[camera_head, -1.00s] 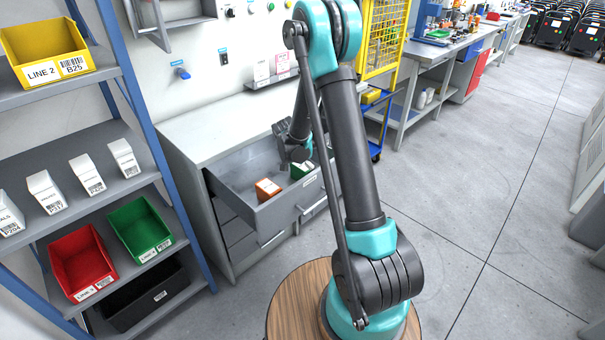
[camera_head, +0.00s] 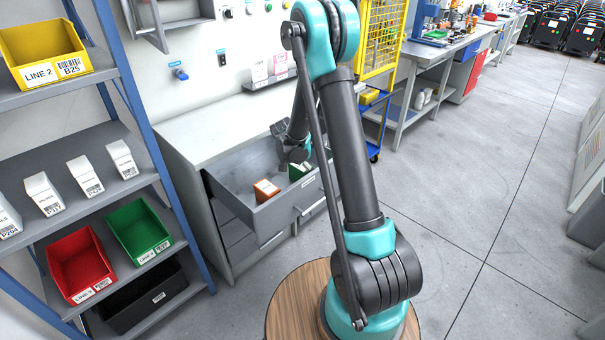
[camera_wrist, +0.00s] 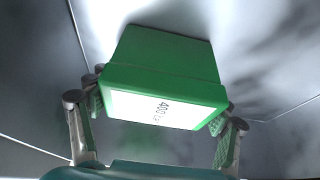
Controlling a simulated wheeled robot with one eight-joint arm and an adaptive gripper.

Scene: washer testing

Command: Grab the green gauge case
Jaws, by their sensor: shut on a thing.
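The green gauge case (camera_wrist: 165,62) fills the middle of the wrist view, with a white label reading 400 on its near face. My gripper (camera_wrist: 160,118) has one finger on each side of the case and is shut on it. In the head view the green case (camera_head: 298,172) shows only in part, in the open drawer (camera_head: 272,214), beside my gripper (camera_head: 296,158). The arm hides part of that area. I cannot tell whether the case is lifted off the drawer floor.
An orange case (camera_head: 265,190) lies in the drawer to the left of the green one. The drawer walls stand close around my gripper. A shelf with a red bin (camera_head: 80,264) and a green bin (camera_head: 138,231) stands at left.

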